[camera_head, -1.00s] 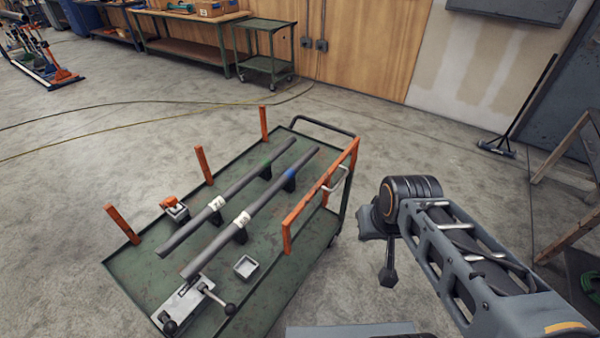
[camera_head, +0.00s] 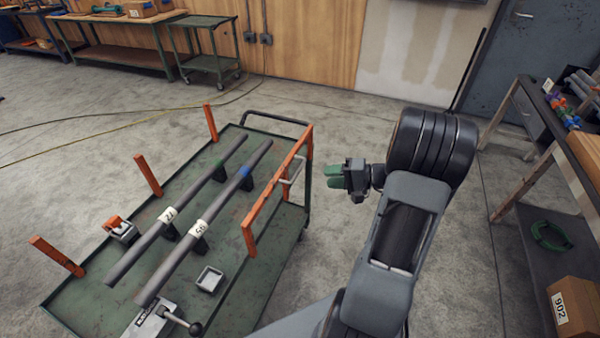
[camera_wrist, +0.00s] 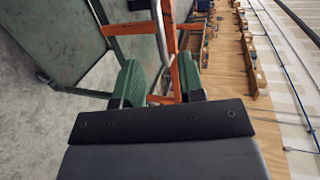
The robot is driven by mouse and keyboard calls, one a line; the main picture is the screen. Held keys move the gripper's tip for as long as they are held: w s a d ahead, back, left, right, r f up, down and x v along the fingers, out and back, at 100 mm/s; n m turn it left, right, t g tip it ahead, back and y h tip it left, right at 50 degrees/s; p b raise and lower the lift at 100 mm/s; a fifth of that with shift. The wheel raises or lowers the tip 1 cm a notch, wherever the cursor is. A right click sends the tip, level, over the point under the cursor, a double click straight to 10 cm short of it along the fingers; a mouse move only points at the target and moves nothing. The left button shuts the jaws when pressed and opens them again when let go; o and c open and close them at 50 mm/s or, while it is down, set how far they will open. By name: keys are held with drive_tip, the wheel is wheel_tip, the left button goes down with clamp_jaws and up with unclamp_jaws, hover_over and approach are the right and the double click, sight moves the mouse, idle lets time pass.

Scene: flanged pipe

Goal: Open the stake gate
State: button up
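The stake gate (camera_head: 281,190) is an orange frame standing upright along the right side of the green cart (camera_head: 225,318). A bent metal handle (camera_head: 294,170) sticks out from its outer side. My gripper (camera_head: 332,176), with green fingers, is raised just right of the gate and points at it, apparently short of the handle. In the wrist view, my gripper (camera_wrist: 160,78) has its two green fingers apart with nothing held. The gate (camera_wrist: 130,28) and its grey handle (camera_wrist: 161,35) show ahead, lined up with the gap between the fingers. Any latch is not clear.
Two grey pipes (camera_head: 205,225) lie on supports on the cart. Orange stakes (camera_head: 150,175) stand along its far left side. A small tray (camera_head: 209,280) and a clamp (camera_head: 160,318) sit near its front. A shelf table (camera_head: 545,200) stands at the right. Open floor lies between.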

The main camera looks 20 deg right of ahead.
sight(300, 168)
drive_tip(key=shift+m+t, duration=0.5)
drive_tip(key=shift+t, duration=0.4)
drive_tip(key=w+a+f, duration=0.1)
drive_tip(key=w+a, duration=0.1)
drive_tip(key=w, duration=0.1)
drive_tip(key=w+a+f+p, duration=0.1)
drive_tip(key=w+a, duration=0.1)
drive_tip(key=w, duration=0.1)
drive_tip(key=w+a+f, duration=0.1)
drive_tip(key=w+a, duration=0.1)
drive_tip(key=w, duration=0.2)
drive_tip(key=shift+w+f+p, duration=0.1)
drive_tip(key=shift+f+p, duration=0.2)
drive_tip(key=shift+p, duration=0.05)
drive_tip(key=shift+c, duration=0.5)
clamp_jaws()
